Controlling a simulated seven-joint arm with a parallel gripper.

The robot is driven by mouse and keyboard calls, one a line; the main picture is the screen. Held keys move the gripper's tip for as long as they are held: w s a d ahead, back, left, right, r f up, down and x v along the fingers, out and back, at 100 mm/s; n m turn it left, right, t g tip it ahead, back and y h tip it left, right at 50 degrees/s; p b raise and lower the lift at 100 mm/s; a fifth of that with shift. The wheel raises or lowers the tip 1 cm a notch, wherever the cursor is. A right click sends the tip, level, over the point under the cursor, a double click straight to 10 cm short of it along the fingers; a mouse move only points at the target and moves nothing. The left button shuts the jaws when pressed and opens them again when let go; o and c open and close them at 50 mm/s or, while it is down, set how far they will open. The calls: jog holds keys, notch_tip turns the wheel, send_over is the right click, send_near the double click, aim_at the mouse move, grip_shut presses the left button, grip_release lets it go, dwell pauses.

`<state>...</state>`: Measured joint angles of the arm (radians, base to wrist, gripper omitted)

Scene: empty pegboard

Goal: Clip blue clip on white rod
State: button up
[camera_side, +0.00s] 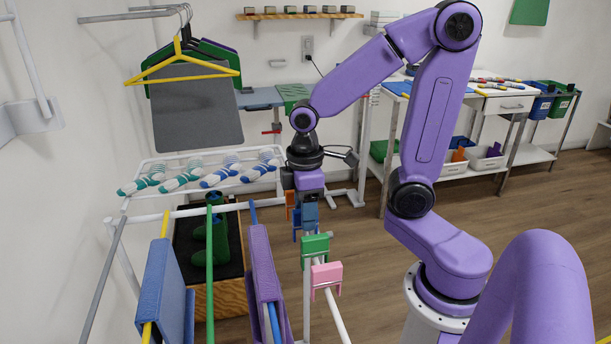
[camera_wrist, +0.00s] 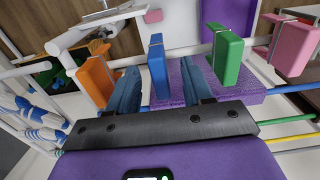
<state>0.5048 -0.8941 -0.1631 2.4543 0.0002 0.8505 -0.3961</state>
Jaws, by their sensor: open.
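The blue clip (camera_wrist: 157,66) stands upright between the two spread fingers of my gripper (camera_wrist: 160,78) in the wrist view, with a gap visible on each side. In the side view, my gripper (camera_side: 303,214) is lowered over the row of clips, and the blue clip is mostly hidden behind its near finger. A white rod (camera_side: 335,318) runs toward the camera beneath the row. The clip's lower part is hidden, so its hold on the rod cannot be seen.
An orange clip (camera_wrist: 97,80) and a green clip (camera_wrist: 227,62) stand close outside my fingers. A pink clip (camera_side: 326,278) sits beyond the green one. A purple towel (camera_side: 265,265) hangs left of the row, beside a green rod (camera_side: 210,290) and a blue towel (camera_side: 163,285).

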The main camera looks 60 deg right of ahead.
notch_tip(320, 180, up, 17)
dwell(0.5)
jog(key=shift+f, duration=0.15)
jog(key=s+a+f+n, duration=0.3)
jog(key=s+a+f, duration=0.1)
jog(key=s+f, duration=0.9)
notch_tip(320, 180, down, 2)
jog(key=shift+s+f+n, duration=0.1)
jog(key=shift+s+n, duration=0.2)
jog(key=shift+s, duration=0.05)
